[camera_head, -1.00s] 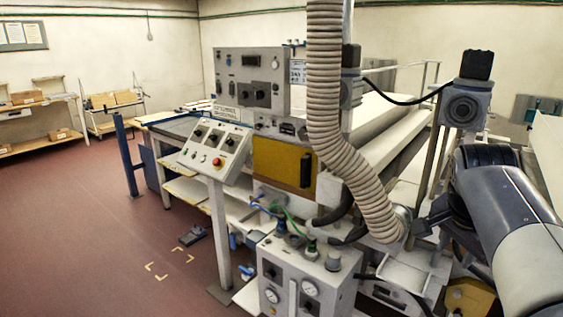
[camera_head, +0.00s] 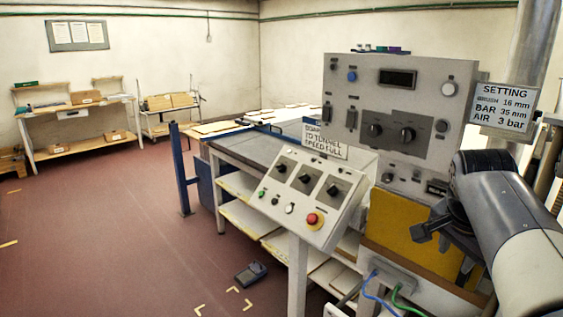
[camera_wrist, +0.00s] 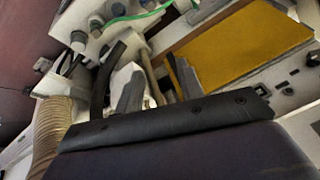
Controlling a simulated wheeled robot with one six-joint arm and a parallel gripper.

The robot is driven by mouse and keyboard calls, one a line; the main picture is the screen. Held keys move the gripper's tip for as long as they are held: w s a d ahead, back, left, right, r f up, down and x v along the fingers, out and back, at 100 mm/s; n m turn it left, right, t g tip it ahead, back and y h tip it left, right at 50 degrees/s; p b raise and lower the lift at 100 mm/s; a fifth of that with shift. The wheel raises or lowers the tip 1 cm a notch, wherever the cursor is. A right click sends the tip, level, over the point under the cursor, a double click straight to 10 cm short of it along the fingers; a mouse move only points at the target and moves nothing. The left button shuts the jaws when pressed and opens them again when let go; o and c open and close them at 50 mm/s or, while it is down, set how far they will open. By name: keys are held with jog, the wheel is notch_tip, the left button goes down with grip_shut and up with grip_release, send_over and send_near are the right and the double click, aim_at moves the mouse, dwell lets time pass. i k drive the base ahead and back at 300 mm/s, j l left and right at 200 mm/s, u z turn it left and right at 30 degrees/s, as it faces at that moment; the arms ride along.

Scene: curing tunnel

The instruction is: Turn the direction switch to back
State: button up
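A sloped grey control desk (camera_head: 308,196) stands on a post in the head view. It carries three black rotary knobs on dark plates: left (camera_head: 281,168), middle (camera_head: 305,177) and right (camera_head: 332,189). I cannot read their labels, so I cannot tell which is the direction switch. My gripper (camera_head: 440,252) is to the right of the desk, in front of the yellow panel, apart from the knobs. Its two dark fingers look spread and empty. They also show in the wrist view (camera_wrist: 160,88), with the yellow panel (camera_wrist: 243,47) beyond and no desk knob recognisable.
A red emergency button (camera_head: 312,219) and small push buttons line the desk's lower edge. An upright panel (camera_head: 393,110) with two more knobs stands behind. A setting sign (camera_head: 504,106) hangs at its right. Blue and green hoses (camera_head: 385,292) lie below.

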aim_at(304, 177)
jog(key=i+j+u, duration=0.1)
jog(key=i+j, duration=0.15)
jog(key=i, duration=0.15)
jog(key=i+j, duration=0.25)
jog(key=i, duration=0.15)
jog(key=i+j+u, duration=0.15)
jog(key=i, duration=0.25)
jog(key=i+j+u, duration=0.1)
jog(key=i+j, duration=0.2)
jog(key=i, duration=0.15)
